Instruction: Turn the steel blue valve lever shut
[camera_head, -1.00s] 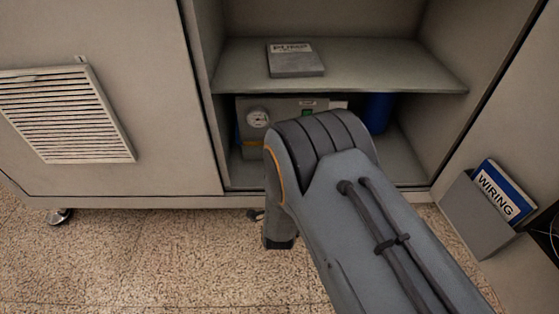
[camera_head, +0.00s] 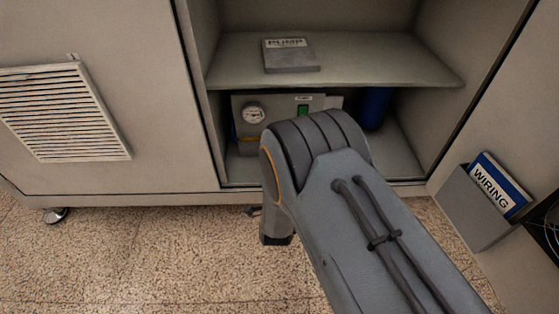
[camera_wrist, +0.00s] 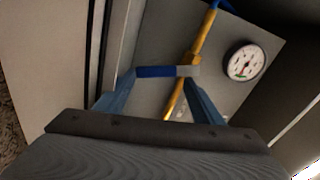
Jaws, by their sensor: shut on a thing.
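The steel blue valve lever (camera_wrist: 155,71) shows in the wrist view. The exact contact at the fingertips is small and hard to see. In the head view my arm hides the lever and the gripper.
A round gauge (camera_wrist: 245,62) sits right of the pipe; it also shows in the head view (camera_head: 253,114). The cabinet shelf (camera_head: 400,62) above carries a grey pump binder (camera_head: 290,55). A blue cylinder (camera_head: 375,107) stands at the right inside. The cabinet walls are close around my arm.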

